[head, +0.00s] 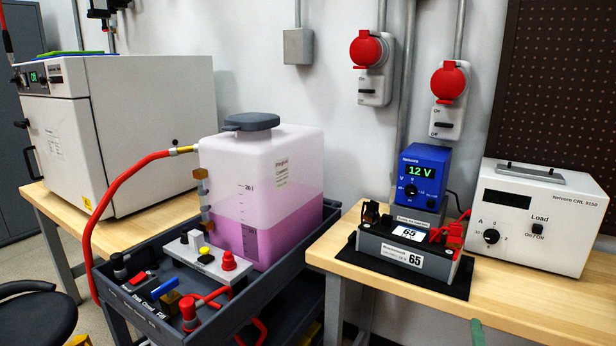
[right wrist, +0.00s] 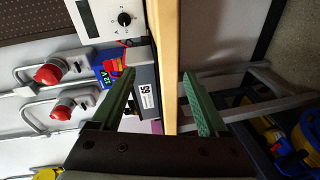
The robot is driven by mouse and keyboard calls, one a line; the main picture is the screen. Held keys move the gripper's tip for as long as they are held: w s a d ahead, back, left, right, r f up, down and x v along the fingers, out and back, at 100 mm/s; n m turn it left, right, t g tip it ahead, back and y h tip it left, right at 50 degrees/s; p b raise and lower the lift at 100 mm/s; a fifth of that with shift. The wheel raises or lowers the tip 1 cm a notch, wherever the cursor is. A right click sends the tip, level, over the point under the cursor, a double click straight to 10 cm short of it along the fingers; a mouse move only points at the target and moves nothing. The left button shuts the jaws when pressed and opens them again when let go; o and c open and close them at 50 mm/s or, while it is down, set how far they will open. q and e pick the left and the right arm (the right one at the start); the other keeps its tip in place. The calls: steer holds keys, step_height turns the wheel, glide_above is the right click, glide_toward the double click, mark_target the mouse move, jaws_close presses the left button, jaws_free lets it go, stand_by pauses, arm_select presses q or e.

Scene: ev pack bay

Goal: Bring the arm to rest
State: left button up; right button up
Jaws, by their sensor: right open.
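My right gripper (right wrist: 159,75) shows in the right wrist view with its two green fingers wide apart. Nothing is held between them. The wooden edge of the bench (right wrist: 165,40) runs through the view between and beyond the fingertips; I cannot tell the distance. In the head view only a small green piece, which looks like a finger of my right gripper (head: 477,332), shows at the bottom edge, in front of the right bench's front edge. My left gripper is in neither view.
The right bench (head: 540,322) bears a black module (head: 400,250) numbered 65, a blue 12 V meter (head: 424,172) and a white load unit (head: 537,220). A dark cart (head: 262,290) left of it carries a tank of pink liquid (head: 262,190) and red hoses. A stool (head: 38,312) stands at lower left.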

steer(key=s+a+f+m+g+y, duration=0.3)
steer(key=s+a+f+m+y, duration=0.15)
steer(key=s+a+f, duration=0.5)
steer(key=s+a+f+m+g+y, duration=0.35)
steer(key=s+a+f+y, duration=0.2)
steer(key=s+f, duration=0.6)
arm_select(q)
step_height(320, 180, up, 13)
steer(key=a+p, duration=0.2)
steer(key=p, duration=1.5)
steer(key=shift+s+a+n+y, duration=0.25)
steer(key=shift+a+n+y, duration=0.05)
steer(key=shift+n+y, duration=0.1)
arm_select(e)
step_height(320, 180, up, 13)
steer(key=s+d+m+h, duration=0.1)
steer(key=d, duration=0.1)
steer(key=shift+s+d+t, duration=0.2)
steer(key=shift+s+t, duration=0.05)
steer(key=shift+t, duration=0.2)
steer(key=shift+f, duration=0.15)
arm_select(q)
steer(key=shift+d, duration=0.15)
